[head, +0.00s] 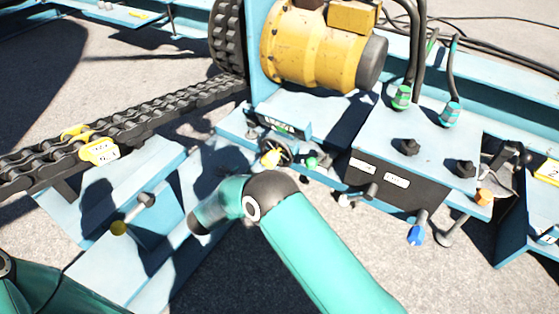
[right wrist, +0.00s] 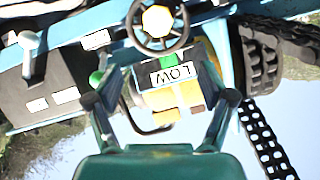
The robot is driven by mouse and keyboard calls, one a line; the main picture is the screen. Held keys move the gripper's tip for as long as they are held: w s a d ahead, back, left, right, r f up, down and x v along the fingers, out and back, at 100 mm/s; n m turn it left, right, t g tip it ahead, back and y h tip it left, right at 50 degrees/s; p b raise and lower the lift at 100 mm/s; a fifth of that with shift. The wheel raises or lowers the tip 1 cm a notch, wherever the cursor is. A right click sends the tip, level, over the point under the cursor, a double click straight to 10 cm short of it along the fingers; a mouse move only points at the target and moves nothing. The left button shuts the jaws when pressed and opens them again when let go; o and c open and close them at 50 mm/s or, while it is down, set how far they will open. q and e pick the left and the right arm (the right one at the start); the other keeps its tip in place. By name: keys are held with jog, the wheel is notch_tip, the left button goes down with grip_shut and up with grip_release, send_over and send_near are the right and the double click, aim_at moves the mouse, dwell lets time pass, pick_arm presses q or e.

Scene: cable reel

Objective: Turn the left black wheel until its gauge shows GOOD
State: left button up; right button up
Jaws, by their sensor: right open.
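The black wheel (head: 272,156) with a yellow hub sits on the front of the blue machine, below the yellow motor. It is partly hidden by my right arm in the head view. The right wrist view shows the wheel (right wrist: 158,27) upside down near the top edge. Its gauge (right wrist: 175,75) reads LOW there; in the head view the gauge (head: 283,126) is too small to read. My right gripper (right wrist: 163,68) is open and empty, its fingers spread on either side of the gauge in the picture, with the wheel beyond. Only my left arm shows, at lower left.
A yellow motor (head: 318,48) stands behind the wheel. A black chain (head: 140,115) runs to the left. Right of the wheel are a small green knob (head: 312,163), a dark control box (head: 392,183) with levers, and a blue handle (head: 416,234). Open ground lies in front.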

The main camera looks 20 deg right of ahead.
aim_at(268, 162)
jog(key=b+x, duration=0.2)
jog(key=x, duration=0.3)
jog(key=b+x, duration=0.2)
jog(key=x, duration=0.3)
jog(key=b+x, duration=0.3)
jog(key=x, duration=0.3)
jog(key=shift+s+f, duration=0.2)
jog(key=shift+f, duration=0.1)
jog(key=shift+w+d, duration=0.2)
jog(key=shift+w, duration=0.05)
